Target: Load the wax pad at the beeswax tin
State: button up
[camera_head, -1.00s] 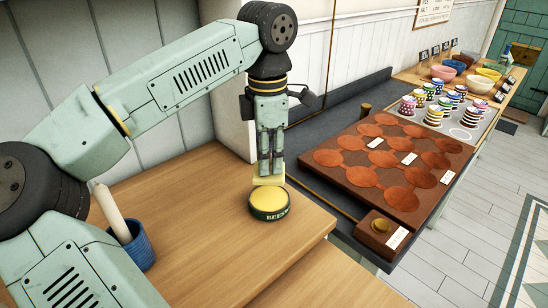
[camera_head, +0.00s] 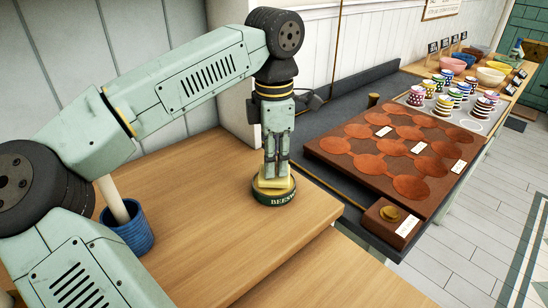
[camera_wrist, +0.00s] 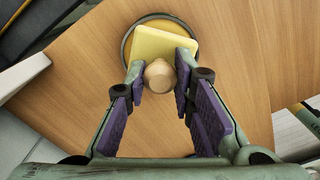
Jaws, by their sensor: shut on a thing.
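The beeswax tin (camera_head: 275,199) is a round, dark green tin with lettering on its side and yellow wax inside. It stands on the wooden counter, and its rim also shows in the wrist view (camera_wrist: 127,47). My gripper (camera_head: 273,172) points straight down over the tin. It is shut on the round wooden knob (camera_wrist: 160,76) of the wax pad, a pale yellow square block (camera_wrist: 153,43). The pad (camera_head: 265,184) is at the tin's top, over the wax. I cannot tell whether it touches the wax.
A blue pot (camera_head: 131,237) with a pale stick stands on the counter (camera_head: 210,220) at left.

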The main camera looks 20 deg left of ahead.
jog(key=shift+f+b, duration=0.4)
jog(key=shift+f, duration=0.2)
dwell(1.5)
jog(key=shift+r+p, duration=2.7)
jog(key=shift+r, duration=0.9)
jog(key=shift+f, duration=0.1)
grip_shut()
